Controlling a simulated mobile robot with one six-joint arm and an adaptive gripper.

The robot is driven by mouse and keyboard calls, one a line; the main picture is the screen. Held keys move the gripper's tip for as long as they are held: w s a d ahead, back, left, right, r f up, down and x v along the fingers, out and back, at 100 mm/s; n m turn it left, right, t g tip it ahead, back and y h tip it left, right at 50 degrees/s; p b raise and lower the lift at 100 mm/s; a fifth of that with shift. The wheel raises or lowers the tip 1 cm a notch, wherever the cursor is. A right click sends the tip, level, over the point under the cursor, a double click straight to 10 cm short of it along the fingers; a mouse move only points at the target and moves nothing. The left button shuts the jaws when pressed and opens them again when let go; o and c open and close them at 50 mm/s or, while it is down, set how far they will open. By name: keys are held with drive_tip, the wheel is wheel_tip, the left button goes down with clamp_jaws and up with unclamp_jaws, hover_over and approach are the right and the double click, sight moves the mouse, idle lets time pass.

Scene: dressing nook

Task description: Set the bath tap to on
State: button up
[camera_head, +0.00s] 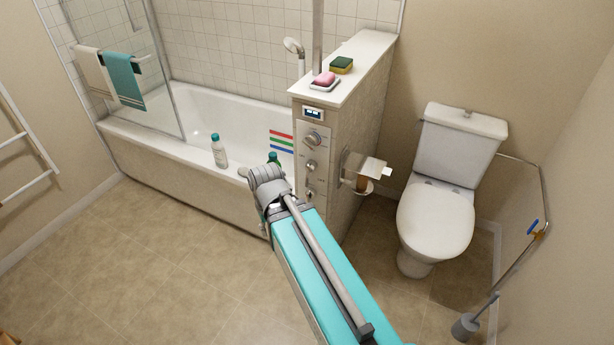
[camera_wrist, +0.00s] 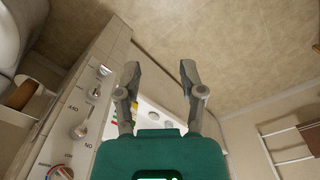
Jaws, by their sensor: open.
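A control panel (camera_head: 322,178) on the end of the half wall beside the bath carries a large round dial (camera_head: 313,139) at the top and smaller knobs (camera_head: 310,165) below it. I cannot tell which is the bath tap.
The bathtub (camera_head: 125,129) has bottles (camera_head: 219,152) on its rim. A soap dish with pink soap (camera_head: 324,79) and a sponge (camera_head: 341,65) stand on the half wall. A paper holder (camera_head: 371,168) sticks out right of the panel, near the toilet (camera_head: 435,218).

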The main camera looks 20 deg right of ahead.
drive_tip(key=shift+o, duration=0.2)
drive_tip(key=shift+f, duration=0.1)
drive_tip(key=m+t+h+b, duration=0.8)
drive_tip(key=m+h+b, duration=0.6)
drive_tip(key=b, duration=1.8)
approach(307, 179)
drive_tip(key=a+f+n+h, duration=0.2)
drive_tip(key=a+f, duration=0.1)
drive_tip(key=shift+s+a, duration=0.2)
drive_tip(key=shift+s, duration=0.2)
drive_tip(key=shift+x, duration=6.9)
drive_tip(key=shift+r, duration=0.1)
drive_tip(key=shift+c, duration=0.2)
